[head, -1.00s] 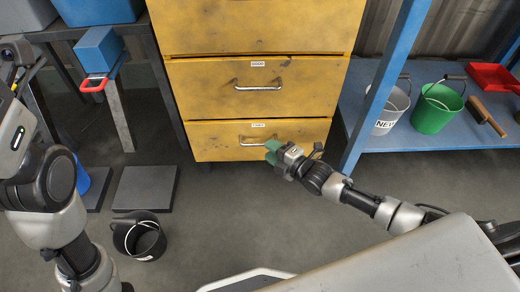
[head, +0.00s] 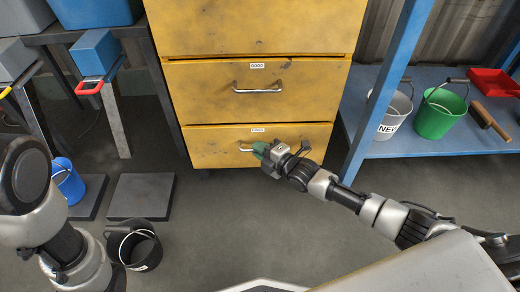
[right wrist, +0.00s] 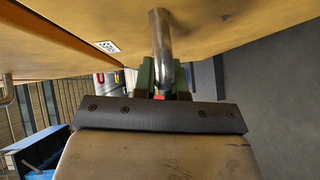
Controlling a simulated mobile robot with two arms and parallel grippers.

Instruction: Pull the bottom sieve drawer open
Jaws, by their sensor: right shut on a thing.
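The bottom sieve drawer (head: 215,145) is the lowest yellow drawer front of the cabinet in the head view. It carries a small white label and a metal bar handle (head: 246,150). Its front looks about level with the drawer above. My right gripper (head: 262,152), with green fingers, is shut on the right part of this handle. In the right wrist view the curved metal handle (right wrist: 161,45) runs down between the green fingers (right wrist: 160,82). The fingers cover part of the handle. My left arm shows at the left, but its gripper is out of view.
The drawer above (head: 205,90) has its own handle and is shut. A blue shelf (head: 425,145) with a grey bucket (head: 393,118) and a green bucket (head: 440,115) stands right. A black bucket (head: 135,247) and a blue bucket (head: 68,180) are at left. Floor before the cabinet is clear.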

